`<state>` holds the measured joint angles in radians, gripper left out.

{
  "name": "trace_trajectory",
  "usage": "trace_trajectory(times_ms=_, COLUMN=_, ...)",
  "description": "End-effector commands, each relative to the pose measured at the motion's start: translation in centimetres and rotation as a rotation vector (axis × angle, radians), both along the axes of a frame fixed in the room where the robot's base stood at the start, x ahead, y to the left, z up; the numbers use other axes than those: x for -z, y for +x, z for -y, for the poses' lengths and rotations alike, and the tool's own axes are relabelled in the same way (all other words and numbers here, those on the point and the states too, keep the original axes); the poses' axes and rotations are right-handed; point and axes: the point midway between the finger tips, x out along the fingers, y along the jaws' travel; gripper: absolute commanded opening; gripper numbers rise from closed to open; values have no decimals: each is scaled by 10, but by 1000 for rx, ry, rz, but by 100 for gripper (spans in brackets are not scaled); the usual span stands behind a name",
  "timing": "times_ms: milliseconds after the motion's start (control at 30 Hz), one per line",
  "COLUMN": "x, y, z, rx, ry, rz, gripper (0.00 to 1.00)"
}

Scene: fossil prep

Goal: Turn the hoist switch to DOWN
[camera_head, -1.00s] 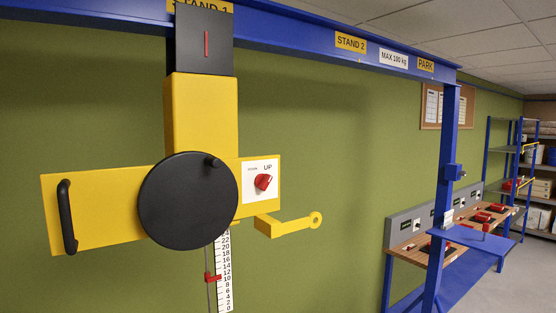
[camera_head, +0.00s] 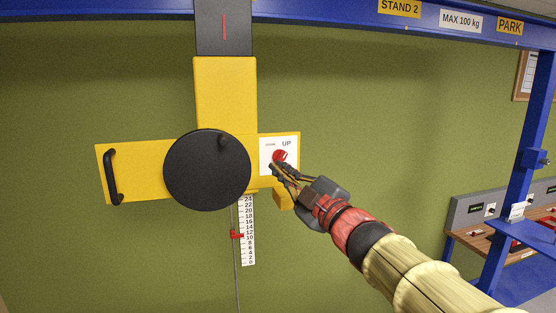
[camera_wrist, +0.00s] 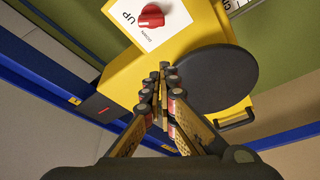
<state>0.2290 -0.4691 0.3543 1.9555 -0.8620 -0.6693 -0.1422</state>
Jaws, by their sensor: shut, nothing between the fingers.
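The hoist switch is a red knob (camera_head: 279,156) on a white plate (camera_head: 266,166) at the right of the yellow hoist body (camera_head: 137,160). The plate reads UP beside the knob, with a smaller word to its left. In the wrist view the red knob (camera_wrist: 151,15) shows at the top, apart from the fingertips. My gripper (camera_head: 276,168) is shut and empty, its tips close below the knob in the head view and partly covering the lower plate. In the wrist view my gripper (camera_wrist: 165,70) points at the yellow body below the plate. I cannot tell whether the tips touch anything.
A black disc (camera_head: 207,170) and a black handle (camera_head: 112,176) are on the hoist body. A number scale (camera_head: 248,232) hangs below. The blue beam (camera_head: 330,12) runs above, and a blue post (camera_head: 520,170) stands right. Open space lies before the green wall.

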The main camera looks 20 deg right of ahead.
Motion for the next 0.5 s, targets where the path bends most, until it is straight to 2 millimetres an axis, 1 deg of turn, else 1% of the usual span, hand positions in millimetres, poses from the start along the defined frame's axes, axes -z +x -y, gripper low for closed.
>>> trace_trajectory(times_ms=100, x=-3, y=-1, z=-3, rx=-11, ry=-3, rz=13, gripper=0)
trace_trajectory(times_ms=367, x=-3, y=-1, z=-2, rx=-9, ry=-4, rz=12, gripper=0)
trace_trajectory(times_ms=500, x=-4, y=4, z=-4, rx=-10, ry=-3, rz=11, gripper=0)
